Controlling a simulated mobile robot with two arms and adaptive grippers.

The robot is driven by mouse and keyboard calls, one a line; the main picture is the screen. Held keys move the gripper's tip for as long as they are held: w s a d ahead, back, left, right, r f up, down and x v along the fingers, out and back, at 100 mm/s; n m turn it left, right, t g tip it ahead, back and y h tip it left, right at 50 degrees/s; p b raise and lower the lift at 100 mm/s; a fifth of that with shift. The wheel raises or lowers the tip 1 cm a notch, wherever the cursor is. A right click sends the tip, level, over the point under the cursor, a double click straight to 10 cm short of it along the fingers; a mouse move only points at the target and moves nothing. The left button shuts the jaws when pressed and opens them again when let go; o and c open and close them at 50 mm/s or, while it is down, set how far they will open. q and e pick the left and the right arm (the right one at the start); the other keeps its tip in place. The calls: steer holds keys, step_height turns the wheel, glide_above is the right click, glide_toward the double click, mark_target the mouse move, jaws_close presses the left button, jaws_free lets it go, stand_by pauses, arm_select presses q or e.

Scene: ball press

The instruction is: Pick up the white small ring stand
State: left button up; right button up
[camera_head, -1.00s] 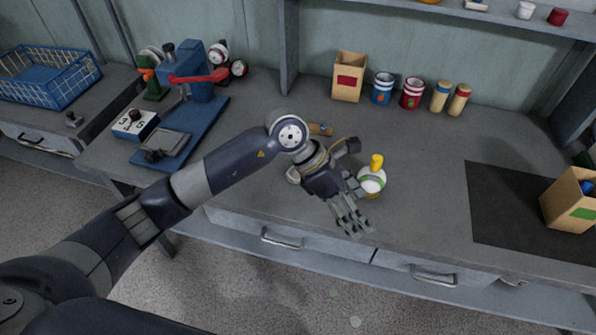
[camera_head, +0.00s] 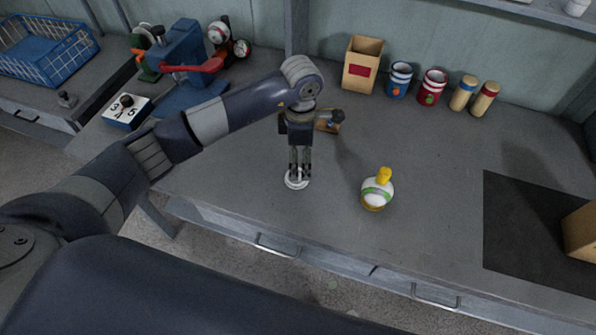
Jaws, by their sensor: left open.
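The white small ring stand (camera_head: 297,183) sits on the grey workbench, left of the white bottle. My left gripper (camera_head: 299,172) points straight down over it, with its fingertips at the stand. The fingers are open and hide part of the stand's middle. I cannot tell whether the fingers touch it. My right gripper is not in view.
A white bottle with a yellow top (camera_head: 377,190) stands right of the gripper. A small wooden object (camera_head: 328,121) lies behind it. A cardboard box (camera_head: 362,64) and several cans and jars line the back. A blue press (camera_head: 182,60) stands left. The front middle bench is clear.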

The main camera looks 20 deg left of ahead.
mark_target(299, 178)
arm_select(q)
steer(key=shift+s+f, duration=0.1)
steer(key=shift+f, duration=0.7)
steer(key=shift+f+p, duration=0.3)
steer(key=shift+f, duration=0.05)
step_height(299, 178, down, 5)
steer(key=shift+r+p, duration=0.1)
steer(key=shift+p, duration=0.8)
steer(key=c, duration=1.2)
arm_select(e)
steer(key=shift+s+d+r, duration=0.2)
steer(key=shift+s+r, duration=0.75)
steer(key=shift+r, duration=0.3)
